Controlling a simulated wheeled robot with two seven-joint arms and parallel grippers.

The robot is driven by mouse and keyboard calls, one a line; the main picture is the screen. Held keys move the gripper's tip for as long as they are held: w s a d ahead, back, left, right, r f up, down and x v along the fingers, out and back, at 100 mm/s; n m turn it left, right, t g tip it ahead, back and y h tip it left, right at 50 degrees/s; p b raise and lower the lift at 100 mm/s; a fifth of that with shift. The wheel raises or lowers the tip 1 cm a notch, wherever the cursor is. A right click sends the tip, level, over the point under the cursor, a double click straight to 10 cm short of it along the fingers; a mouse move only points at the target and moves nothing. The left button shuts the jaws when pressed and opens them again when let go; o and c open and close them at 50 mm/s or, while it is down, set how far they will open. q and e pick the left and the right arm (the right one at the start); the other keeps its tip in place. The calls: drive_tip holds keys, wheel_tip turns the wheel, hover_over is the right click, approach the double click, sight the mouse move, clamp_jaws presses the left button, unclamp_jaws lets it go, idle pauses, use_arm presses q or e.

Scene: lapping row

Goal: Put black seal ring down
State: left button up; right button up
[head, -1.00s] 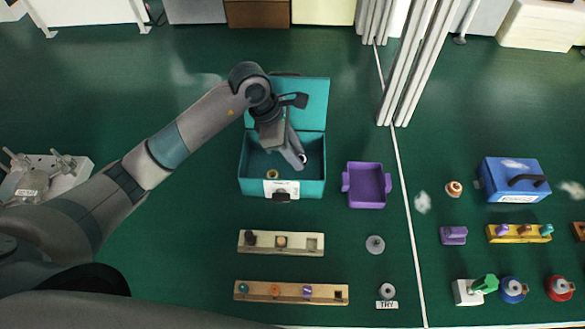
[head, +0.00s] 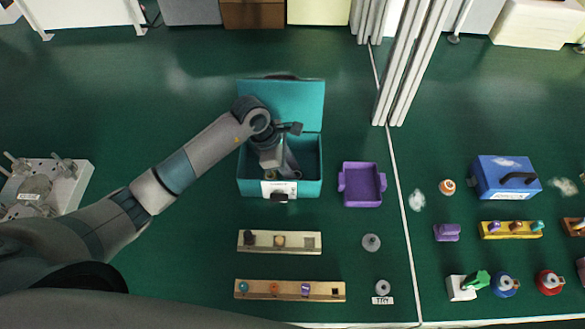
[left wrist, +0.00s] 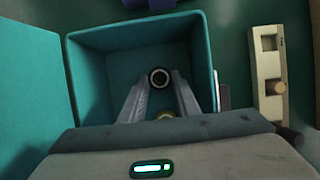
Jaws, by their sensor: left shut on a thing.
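The black seal ring (left wrist: 159,79), dark with a pale inner rim, is between the fingertips of my left gripper (left wrist: 159,82) in the left wrist view. The gripper is shut on it. In the head view my left gripper (head: 293,172) reaches down inside the open teal box (head: 312,187), and the ring cannot be made out there. The wrist view shows the teal box (left wrist: 205,50) around the fingers. I cannot tell whether the ring touches the box floor. A brass-coloured ring (left wrist: 166,114) lies in the box, partly hidden between the fingers. My right gripper is not in view.
A purple tray (head: 362,203) stands right of the box and looks empty. A pale block with sockets (head: 262,241) and a wooden block with small parts (head: 260,290) lie in front. The box lid (head: 290,100) stands open behind. Metal posts (head: 410,70) rise at the back right.

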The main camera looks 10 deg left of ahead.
use_arm(q)
drive_tip(key=shift+f, duration=0.2)
drive_tip(key=shift+f, duration=0.1)
drive_tip(key=o, duration=1)
drive_tip(key=shift+r, duration=0.25)
drive_tip(key=b+v, duration=0.3)
drive_tip(key=v, duration=0.8)
drive_tip(key=shift+a+r, duration=0.2)
drive_tip(key=shift+r, duration=0.15)
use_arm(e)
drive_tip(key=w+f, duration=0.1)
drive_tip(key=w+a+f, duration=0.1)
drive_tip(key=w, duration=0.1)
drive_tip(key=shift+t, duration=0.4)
